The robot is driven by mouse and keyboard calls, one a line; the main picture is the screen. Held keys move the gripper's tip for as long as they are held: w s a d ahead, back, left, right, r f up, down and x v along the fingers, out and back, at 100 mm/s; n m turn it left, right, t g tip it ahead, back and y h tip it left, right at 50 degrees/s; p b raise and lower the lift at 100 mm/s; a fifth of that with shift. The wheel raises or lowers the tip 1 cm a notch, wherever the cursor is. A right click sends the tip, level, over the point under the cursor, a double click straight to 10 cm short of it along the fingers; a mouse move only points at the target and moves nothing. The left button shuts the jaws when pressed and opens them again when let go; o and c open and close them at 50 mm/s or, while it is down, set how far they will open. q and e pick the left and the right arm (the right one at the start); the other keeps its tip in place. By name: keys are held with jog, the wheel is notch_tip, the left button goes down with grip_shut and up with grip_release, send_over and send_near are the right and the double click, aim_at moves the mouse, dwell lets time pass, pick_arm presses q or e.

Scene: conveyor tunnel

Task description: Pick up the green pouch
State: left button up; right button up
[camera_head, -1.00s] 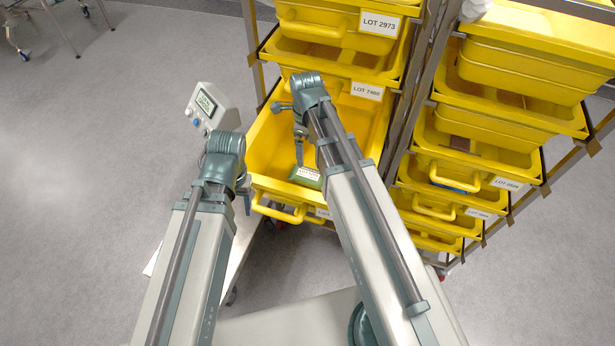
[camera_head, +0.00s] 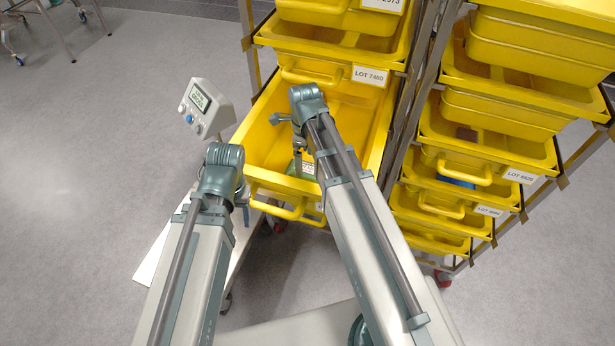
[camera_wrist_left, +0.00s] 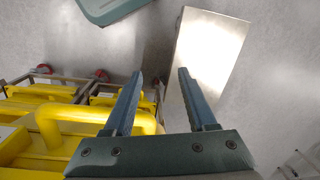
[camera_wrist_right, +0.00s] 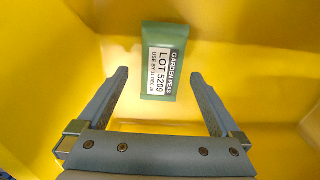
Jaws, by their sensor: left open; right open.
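The green pouch (camera_wrist_right: 165,60) lies on the floor of the pulled-out yellow bin (camera_head: 257,150). Its white label reads GARDEN PEAS, LOT 5209. In the head view the pouch (camera_head: 307,178) is partly covered by my right arm. My right gripper (camera_wrist_right: 160,73) is open over the bin; in its wrist view the pouch shows between and beyond the fingertips. I cannot tell the height of the fingers above it. My left gripper (camera_wrist_left: 161,72) is open and empty, outside the bin's front, above the floor and a pale flat platform (camera_wrist_left: 208,55).
A control box with a display (camera_head: 203,105) stands left of the open bin. Grey floor is free at the left.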

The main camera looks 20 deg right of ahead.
aim_at(306, 167)
notch_tip(306, 167, down, 5)
jog(key=b, duration=0.5)
jog(key=shift+w+d+f, duration=0.1)
jog(key=shift+d+f, duration=0.05)
jog(key=c, duration=1.5)
jog(key=shift+o, duration=0.2)
jog(key=shift+r, duration=0.25)
notch_tip(306, 167, up, 10)
jog(key=p, duration=1)
jog(key=shift+f, duration=0.1)
